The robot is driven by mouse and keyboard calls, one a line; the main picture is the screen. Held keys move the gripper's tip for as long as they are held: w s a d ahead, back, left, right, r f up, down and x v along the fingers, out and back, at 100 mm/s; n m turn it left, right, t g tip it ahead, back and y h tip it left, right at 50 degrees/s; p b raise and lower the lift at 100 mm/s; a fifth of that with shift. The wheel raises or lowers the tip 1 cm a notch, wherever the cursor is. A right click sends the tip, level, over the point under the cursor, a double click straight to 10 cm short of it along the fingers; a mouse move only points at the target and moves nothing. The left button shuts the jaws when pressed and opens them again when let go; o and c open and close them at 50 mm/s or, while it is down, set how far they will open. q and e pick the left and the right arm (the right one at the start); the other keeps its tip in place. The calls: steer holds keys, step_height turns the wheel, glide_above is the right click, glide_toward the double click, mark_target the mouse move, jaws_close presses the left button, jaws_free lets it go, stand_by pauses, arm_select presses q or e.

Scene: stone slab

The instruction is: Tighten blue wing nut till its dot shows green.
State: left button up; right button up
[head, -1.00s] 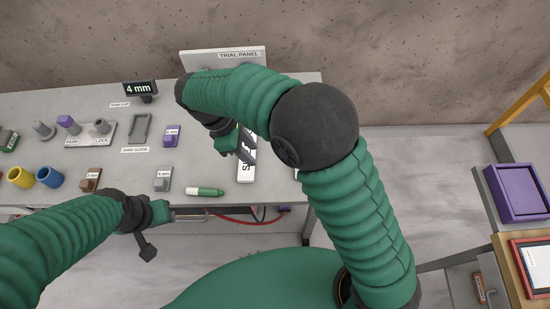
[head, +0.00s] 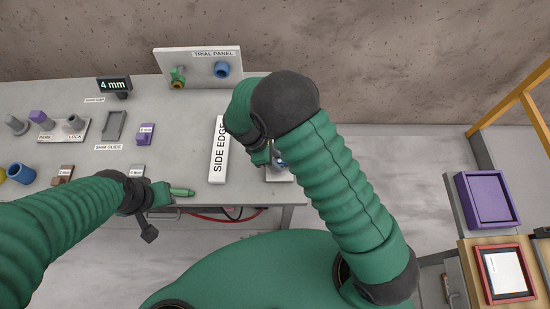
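A small blue part (head: 282,163), perhaps the blue wing nut, shows on a pale block (head: 280,177) at the table's right front corner. My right gripper (head: 268,157) is right beside it and hides part of it. I cannot tell whether it touches the blue part or whether its fingers are open. No dot can be made out. A round blue fitting (head: 222,70) is on the trial panel (head: 203,66).
A white SIDE EDGE strip (head: 218,160) lies left of my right gripper. A green and yellow fitting (head: 178,77) is on the panel. A purple tray (head: 489,199) is far right.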

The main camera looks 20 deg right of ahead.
steer(key=shift+d, duration=0.65)
steer(key=c, duration=0.5)
steer(key=shift+c, duration=1.1)
steer(key=shift+a, duration=0.35)
jaws_close()
arm_select(q)
steer(key=shift+d+r, duration=0.1)
steer(key=shift+d, duration=0.5)
